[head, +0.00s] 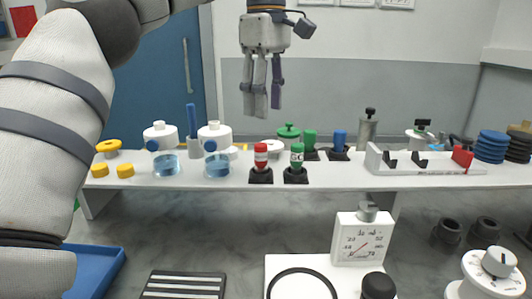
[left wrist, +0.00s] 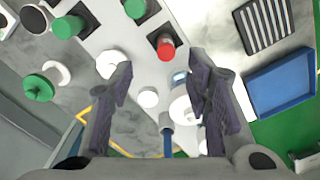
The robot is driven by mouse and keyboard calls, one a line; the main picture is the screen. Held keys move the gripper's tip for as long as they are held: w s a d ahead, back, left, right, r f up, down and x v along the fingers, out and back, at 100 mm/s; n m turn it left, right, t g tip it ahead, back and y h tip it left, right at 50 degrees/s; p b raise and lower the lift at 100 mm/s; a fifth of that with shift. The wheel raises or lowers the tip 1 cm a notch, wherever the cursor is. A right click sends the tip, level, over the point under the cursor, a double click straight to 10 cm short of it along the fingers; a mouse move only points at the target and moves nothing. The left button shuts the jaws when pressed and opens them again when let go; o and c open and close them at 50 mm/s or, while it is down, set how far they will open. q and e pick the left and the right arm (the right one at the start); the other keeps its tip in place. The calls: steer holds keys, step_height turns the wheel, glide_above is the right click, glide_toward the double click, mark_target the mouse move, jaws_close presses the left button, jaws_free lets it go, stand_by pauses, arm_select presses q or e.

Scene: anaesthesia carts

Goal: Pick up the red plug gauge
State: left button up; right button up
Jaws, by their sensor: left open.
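The red plug gauge (head: 261,154) is a short upright cylinder with a white band, standing in a black square base on the white shelf. In the left wrist view its red end (left wrist: 166,48) shows beyond the fingers, near the top middle. My left gripper (head: 262,112) points down, open and empty, above and apart from the shelf; in the head view it hangs over the red gauge. Its spread fingers (left wrist: 162,100) frame the lower middle of the left wrist view. My right gripper is in neither view.
A similar green gauge (head: 297,157) stands close to the right of the red one. Clear blue-tinted containers (head: 217,168) stand to its left. A green-topped item (head: 288,131) and a blue cylinder (head: 340,138) stand behind. A white rack (head: 425,164) is farther right.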

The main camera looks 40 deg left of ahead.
mark_target(260, 145)
arm_select(q)
steer(key=f, duration=0.6)
steer(key=s+f+p, duration=0.1)
steer(key=f, duration=0.2)
steer(key=shift+s+a+f, duration=0.1)
steer(key=shift+a+f, duration=0.2)
steer(key=shift+f, duration=0.2)
jaws_close()
